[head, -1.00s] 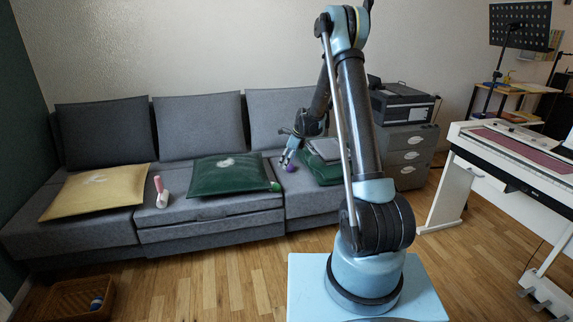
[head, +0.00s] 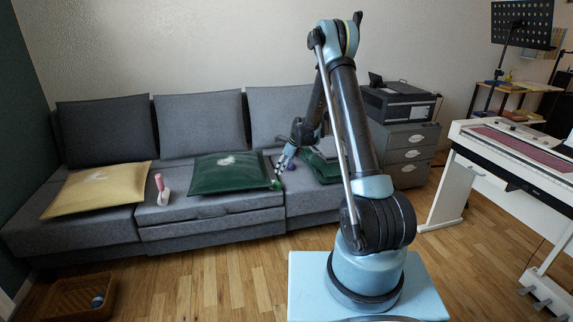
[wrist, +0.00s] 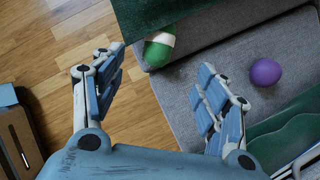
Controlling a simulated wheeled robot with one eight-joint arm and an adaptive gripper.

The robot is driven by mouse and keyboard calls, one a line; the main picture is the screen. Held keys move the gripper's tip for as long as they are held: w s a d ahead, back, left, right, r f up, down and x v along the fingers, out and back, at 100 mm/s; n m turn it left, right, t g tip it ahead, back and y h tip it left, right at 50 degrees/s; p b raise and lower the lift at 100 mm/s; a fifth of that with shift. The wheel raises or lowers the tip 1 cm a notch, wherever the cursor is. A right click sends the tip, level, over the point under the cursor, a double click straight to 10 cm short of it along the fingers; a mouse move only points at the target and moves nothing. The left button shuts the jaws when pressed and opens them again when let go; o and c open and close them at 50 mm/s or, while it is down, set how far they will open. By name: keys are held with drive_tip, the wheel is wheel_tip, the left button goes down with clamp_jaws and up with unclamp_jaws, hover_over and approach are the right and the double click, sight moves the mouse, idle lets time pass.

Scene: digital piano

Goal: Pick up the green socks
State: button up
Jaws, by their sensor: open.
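The green socks (wrist: 158,48), a rolled green bundle with a white band, lie on the grey sofa's edge beside the dark green cushion in the wrist view. They show small in the head view (head: 276,185), at the cushion's right front corner. My gripper (wrist: 158,63) is open and empty, with its two fingers spread. In the wrist view the socks appear between and just beyond the fingertips, with no contact visible. In the head view my gripper (head: 282,165) is just above the socks, pointing down; the exact gap cannot be told.
A purple ball-like bundle (wrist: 265,72) lies on the sofa seat (wrist: 215,60) to the right. The green cushion (head: 228,174) borders the socks. A wicker basket (head: 70,298) stands on the floor at left.

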sight(276, 182)
drive_tip(key=x, duration=1.3)
drive_tip(key=shift+c, duration=0.2)
drive_tip(key=c, duration=1.1)
